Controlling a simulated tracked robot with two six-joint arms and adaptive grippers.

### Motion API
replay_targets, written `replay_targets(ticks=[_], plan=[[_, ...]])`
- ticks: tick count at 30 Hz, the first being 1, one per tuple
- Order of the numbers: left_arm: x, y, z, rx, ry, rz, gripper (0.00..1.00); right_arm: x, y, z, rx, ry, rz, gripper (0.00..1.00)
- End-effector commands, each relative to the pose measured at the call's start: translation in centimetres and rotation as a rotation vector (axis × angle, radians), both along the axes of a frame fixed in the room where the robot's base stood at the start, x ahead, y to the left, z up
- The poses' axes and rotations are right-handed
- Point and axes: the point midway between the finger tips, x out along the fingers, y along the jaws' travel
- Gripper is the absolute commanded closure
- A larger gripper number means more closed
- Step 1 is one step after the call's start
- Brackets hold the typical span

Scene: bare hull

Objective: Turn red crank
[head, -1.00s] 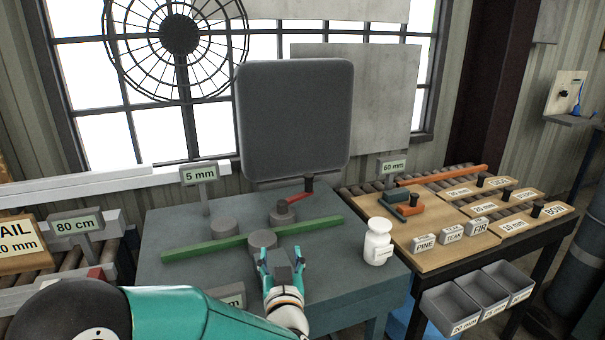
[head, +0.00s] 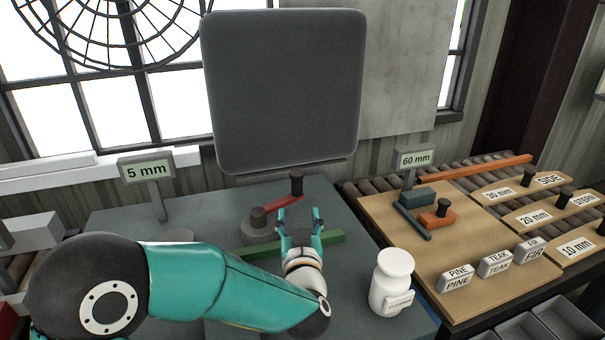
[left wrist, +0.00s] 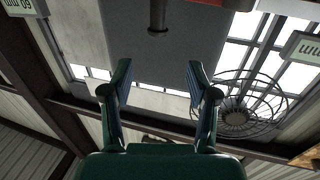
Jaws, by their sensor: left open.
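The red crank (head: 283,201) sits on the grey table. Its red arm runs from a dark round hub (head: 258,222) up and right to an upright dark knob (head: 297,183). My left gripper (head: 299,213) is open and empty, just in front of the knob, its fingers pointing toward it. In the left wrist view, the open fingers (left wrist: 158,78) show with a gap between them. There the dark knob (left wrist: 158,31) appears near the top centre, beyond the fingertips and not between them. My right gripper is in neither view.
A green bar (head: 325,240) lies across the table behind my left wrist. A white jar (head: 391,282) stands to the right. A large grey panel (head: 285,90) rises behind the crank. A 5 mm sign (head: 146,169) stands left; a wooden board (head: 455,270) with an orange handle (head: 437,217) lies right.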

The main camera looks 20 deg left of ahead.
Motion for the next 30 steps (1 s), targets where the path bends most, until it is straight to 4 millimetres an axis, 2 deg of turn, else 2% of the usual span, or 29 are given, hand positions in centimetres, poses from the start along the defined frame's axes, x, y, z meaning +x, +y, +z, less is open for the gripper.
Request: replay_targets(ticks=[5,21,25,30], plan=[[2.4,0.5,0.1,0.001,0.001,-0.005,0.41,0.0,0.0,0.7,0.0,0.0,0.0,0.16],[13.1,3.3,0.0,0.002,0.002,-0.019,0.41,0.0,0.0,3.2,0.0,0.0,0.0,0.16],[14.6,3.8,0.0,0.0,0.002,-0.02,0.41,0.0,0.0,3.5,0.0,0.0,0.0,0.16],[15.6,4.1,-0.1,0.001,0.001,-0.021,0.41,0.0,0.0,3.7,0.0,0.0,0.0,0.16]])
